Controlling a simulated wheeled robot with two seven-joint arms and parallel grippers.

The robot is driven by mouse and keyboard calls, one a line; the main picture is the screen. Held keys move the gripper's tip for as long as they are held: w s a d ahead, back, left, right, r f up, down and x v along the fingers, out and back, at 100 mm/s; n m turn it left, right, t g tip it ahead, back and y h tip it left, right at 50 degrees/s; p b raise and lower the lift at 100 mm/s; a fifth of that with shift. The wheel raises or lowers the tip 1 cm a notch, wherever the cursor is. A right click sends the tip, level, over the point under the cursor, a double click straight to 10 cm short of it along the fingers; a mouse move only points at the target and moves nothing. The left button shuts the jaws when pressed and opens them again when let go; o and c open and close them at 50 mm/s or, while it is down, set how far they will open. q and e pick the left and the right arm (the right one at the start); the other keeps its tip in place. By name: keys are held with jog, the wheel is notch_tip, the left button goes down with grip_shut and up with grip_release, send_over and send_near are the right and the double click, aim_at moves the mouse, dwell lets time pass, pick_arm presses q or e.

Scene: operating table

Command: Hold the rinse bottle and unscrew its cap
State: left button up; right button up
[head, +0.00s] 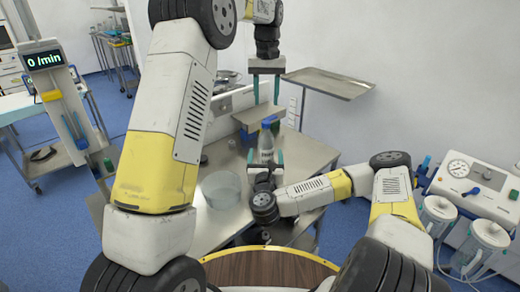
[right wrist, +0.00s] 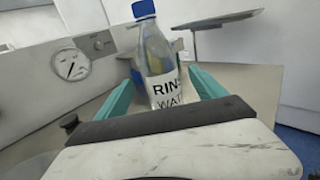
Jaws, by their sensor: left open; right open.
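The rinse bottle (head: 267,150) stands upright on the metal table (head: 312,158). It is clear, with a blue cap and a white label, and shows large in the right wrist view (right wrist: 160,62). My right gripper (head: 266,157) is open, low at the bottle, with one teal finger on either side of it. In the right wrist view the bottle stands between the open fingers (right wrist: 162,88), with gaps on both sides. My left gripper (head: 266,90) is open and empty, pointing down above the cap (right wrist: 143,9). The bottle's base is hidden by my right gripper.
A clear round bowl (head: 221,190) stands on the table left of the bottle. A grey raised ledge (head: 258,114) is behind the bottle. A metal tray on a stand (head: 330,83) is at the back right. A machine with a gauge (head: 474,172) stands at the far right.

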jog(key=w, duration=0.7)
jog(key=shift+w, duration=0.15)
grip_shut()
